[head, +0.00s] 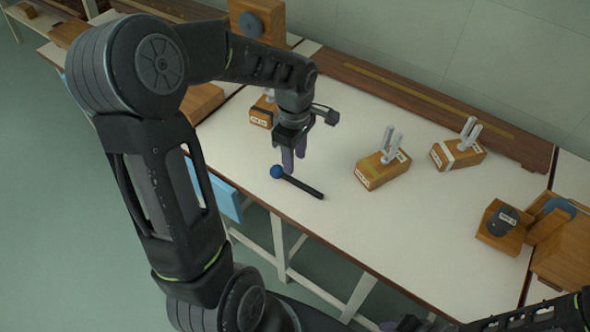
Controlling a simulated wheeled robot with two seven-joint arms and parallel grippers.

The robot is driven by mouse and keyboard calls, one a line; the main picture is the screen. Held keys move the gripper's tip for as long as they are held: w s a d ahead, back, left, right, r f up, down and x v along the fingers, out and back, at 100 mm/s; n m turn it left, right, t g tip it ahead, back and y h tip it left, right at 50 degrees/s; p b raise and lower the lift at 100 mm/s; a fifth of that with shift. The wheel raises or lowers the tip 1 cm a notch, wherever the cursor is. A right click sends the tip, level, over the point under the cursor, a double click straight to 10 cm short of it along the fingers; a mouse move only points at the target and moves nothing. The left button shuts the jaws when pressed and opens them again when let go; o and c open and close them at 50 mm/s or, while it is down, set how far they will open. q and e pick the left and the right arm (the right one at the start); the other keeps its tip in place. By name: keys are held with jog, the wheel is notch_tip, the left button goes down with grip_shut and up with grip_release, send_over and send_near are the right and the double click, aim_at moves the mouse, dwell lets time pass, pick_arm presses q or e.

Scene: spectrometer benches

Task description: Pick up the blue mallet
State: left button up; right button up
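The blue mallet (303,186) lies on the white bench top near its front edge. Its round blue head is at the left and its black handle points right and toward the front edge. My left gripper (294,160) points down just above and behind the mallet's head. Its two purple-grey fingers look apart, with nothing between them, and the mallet seems to lie free on the bench. My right gripper (408,325) is partly in view at the bottom edge, cut off by the frame, so its fingers cannot be judged.
Two wooden blocks with metal tuning forks (384,170) (459,153) stand right of the mallet. Another wooden block (263,112) is partly behind my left gripper. Wooden apparatus (503,226) stands at the right end. A long wooden rail (430,100) runs along the back. Bench (400,225) in front is clear.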

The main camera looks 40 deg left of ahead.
aim_at(295, 180)
pick_arm(q)
jog(key=shift+s, duration=0.15)
jog(key=shift+f, duration=1.3)
notch_tip(295, 180, down, 5)
jog(key=shift+d+f+p, duration=0.1)
jog(key=shift+p, duration=0.3)
jog(key=shift+c, duration=0.3)
grip_shut()
